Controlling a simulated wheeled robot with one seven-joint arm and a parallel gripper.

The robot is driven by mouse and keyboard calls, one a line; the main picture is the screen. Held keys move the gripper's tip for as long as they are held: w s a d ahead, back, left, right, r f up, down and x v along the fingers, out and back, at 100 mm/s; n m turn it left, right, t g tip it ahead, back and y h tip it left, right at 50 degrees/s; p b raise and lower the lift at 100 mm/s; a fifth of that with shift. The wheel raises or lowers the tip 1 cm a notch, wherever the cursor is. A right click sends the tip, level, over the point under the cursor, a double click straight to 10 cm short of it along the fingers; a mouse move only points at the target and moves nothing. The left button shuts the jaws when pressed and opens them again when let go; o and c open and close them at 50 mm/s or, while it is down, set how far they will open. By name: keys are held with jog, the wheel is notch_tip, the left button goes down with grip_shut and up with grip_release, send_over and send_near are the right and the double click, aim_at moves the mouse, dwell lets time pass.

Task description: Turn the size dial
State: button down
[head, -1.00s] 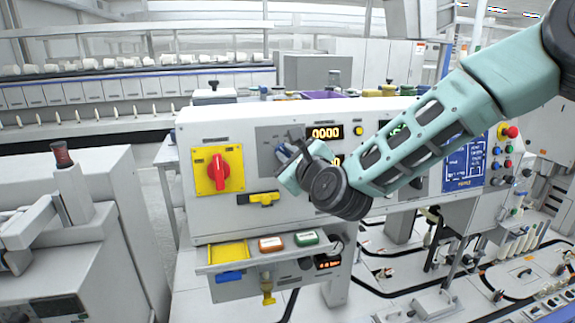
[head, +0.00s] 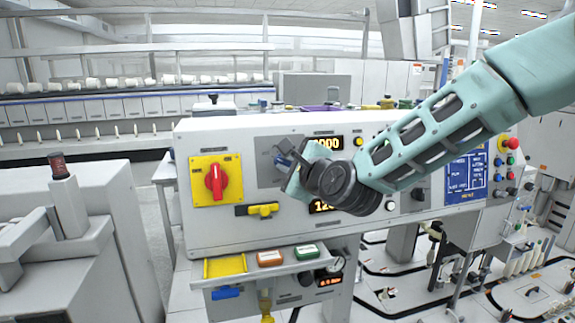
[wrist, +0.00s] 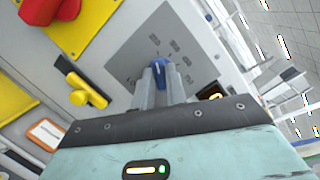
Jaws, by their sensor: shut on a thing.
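The size dial (wrist: 159,70) is a small blue knob with a pale pointer line, set on a grey plate (wrist: 176,41) with several small label marks around it. In the wrist view my gripper (wrist: 166,82) has its two grey fingers on either side of the knob, shut on it. In the head view my gripper (head: 291,160) reaches the same grey plate (head: 266,153) on the white panel, and my own wrist hides most of the knob there.
Left of the plate is a red rotary switch (head: 215,182) on a yellow square. Below it is a yellow handle (head: 263,210) on a black slot. Orange number displays (head: 328,143) sit to the right. A shelf with a yellow tray (head: 225,265) juts out below.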

jog(key=c, duration=1.4)
grip_release()
jog(key=shift+c, duration=0.2)
jog(key=shift+s, duration=0.15)
jog(key=b+v, duration=0.2)
jog(key=v, duration=1.5)
jog(key=shift+s, duration=0.15)
jog(key=s+f+n+g+h, duration=0.2)
jog(key=s+f+n+g, duration=0.3)
jog(key=f+n, duration=0.3)
jog(key=s+d+f+n+g+h, duration=0.2)
jog(key=s+d+f+n+g, duration=0.1)
jog(key=s+n, duration=0.6)
jog(key=s+d+f+n+g+h, duration=0.3)
jog(key=s+f+n+g, duration=0.3)
jog(key=s+n, duration=0.3)
jog(key=shift+d+f+g+h, duration=0.3)
jog(key=shift+d, duration=0.25)
